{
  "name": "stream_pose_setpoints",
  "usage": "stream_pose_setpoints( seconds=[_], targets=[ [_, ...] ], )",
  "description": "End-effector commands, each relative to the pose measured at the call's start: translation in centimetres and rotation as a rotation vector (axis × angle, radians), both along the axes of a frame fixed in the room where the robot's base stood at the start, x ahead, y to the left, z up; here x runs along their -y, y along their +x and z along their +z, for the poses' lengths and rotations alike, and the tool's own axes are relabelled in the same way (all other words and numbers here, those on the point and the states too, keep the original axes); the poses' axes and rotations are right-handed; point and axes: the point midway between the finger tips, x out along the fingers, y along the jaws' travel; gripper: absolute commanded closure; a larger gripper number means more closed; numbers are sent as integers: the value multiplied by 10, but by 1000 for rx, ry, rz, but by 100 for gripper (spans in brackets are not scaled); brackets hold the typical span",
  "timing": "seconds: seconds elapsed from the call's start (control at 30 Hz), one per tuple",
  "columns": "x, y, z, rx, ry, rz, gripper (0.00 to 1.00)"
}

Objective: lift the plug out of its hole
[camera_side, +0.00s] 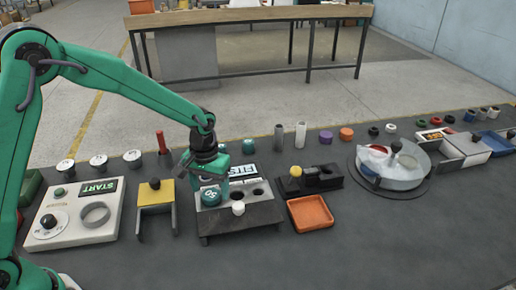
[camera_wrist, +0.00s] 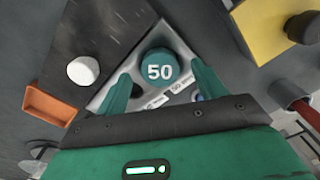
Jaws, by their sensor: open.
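A round teal plug marked 50 (camera_side: 211,198) sits in the light grey plate at the back of a dark block. It also shows in the wrist view (camera_wrist: 160,70). Whether its lower part is in a hole is hidden. My gripper (camera_side: 211,184) is above it, pointing down. In the wrist view my gripper (camera_wrist: 160,76) is open, one teal finger on each side of the plug; I cannot tell whether they touch it. A white round peg (camera_side: 238,208) stands on the dark sloping front of the block, also seen in the wrist view as a white peg (camera_wrist: 83,70).
Dark holes (camera_side: 258,192) lie right of the plug. A yellow stand with a black knob (camera_side: 155,193) is on the left, an orange tray (camera_side: 310,213) on the right. A START panel (camera_side: 75,213) is farther left. The table front is clear.

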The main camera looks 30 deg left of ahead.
Motion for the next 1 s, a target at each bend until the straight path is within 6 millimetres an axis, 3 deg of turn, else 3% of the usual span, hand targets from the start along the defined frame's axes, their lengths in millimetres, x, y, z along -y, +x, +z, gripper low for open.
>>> stream_pose_setpoints(
  seconds=[0.2,0.67,0.93,1.0],
  targets=[
    [0,0,-14,1,0,0,30],
    [0,0,-14,1,0,0,30],
    [0,0,-14,1,0,0,79],
    [0,0,-13,1,-1,0,84]
  ],
)
